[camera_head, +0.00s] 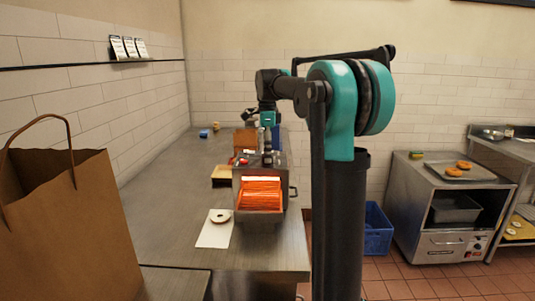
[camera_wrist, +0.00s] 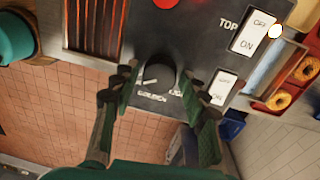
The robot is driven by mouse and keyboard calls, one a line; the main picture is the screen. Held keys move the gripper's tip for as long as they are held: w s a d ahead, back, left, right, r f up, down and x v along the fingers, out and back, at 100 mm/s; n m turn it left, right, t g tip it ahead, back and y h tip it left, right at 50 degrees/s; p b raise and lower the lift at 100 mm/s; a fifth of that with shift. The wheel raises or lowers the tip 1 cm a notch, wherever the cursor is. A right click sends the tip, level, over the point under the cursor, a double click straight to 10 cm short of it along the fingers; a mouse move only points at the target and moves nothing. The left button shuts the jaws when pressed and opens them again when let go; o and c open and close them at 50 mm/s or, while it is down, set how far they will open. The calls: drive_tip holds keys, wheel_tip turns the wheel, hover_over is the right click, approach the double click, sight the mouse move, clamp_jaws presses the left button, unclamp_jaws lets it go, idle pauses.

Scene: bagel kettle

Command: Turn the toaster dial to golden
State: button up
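The toaster (camera_head: 262,226) stands on the steel counter in the head view, its front glowing orange. In the wrist view its dark control panel (camera_wrist: 205,22) fills the top. The round black dial (camera_wrist: 157,70) is on this panel, with a white mark at its lower left. A "GOLDEN" label (camera_wrist: 152,97) is printed just below it, and another, hard-to-read label is to the right. My gripper (camera_wrist: 158,82) has its fingers apart, one on each side of the dial. I cannot tell whether they touch it. In the head view the gripper is small and hard to make out.
White switches (camera_wrist: 254,32) sit right of the dial, and a red light (camera_wrist: 166,2) above. A white sheet (camera_head: 214,236) with a bagel half lies before the toaster. A paper bag (camera_head: 75,235) stands at the left. A blue crate (camera_head: 376,232) is on the floor right.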

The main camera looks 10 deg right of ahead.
drive_tip(key=c, duration=0.7)
drive_tip(key=shift+c, duration=0.2)
drive_tip(key=shift+n, duration=0.3)
drive_tip(key=n, duration=1.1)
drive_tip(key=shift+a+h, duration=0.1)
drive_tip(key=shift+h, duration=0.3)
drive_tip(key=shift+n, duration=0.3)
drive_tip(key=o, duration=1.1)
drive_tip(key=shift+o, duration=0.2)
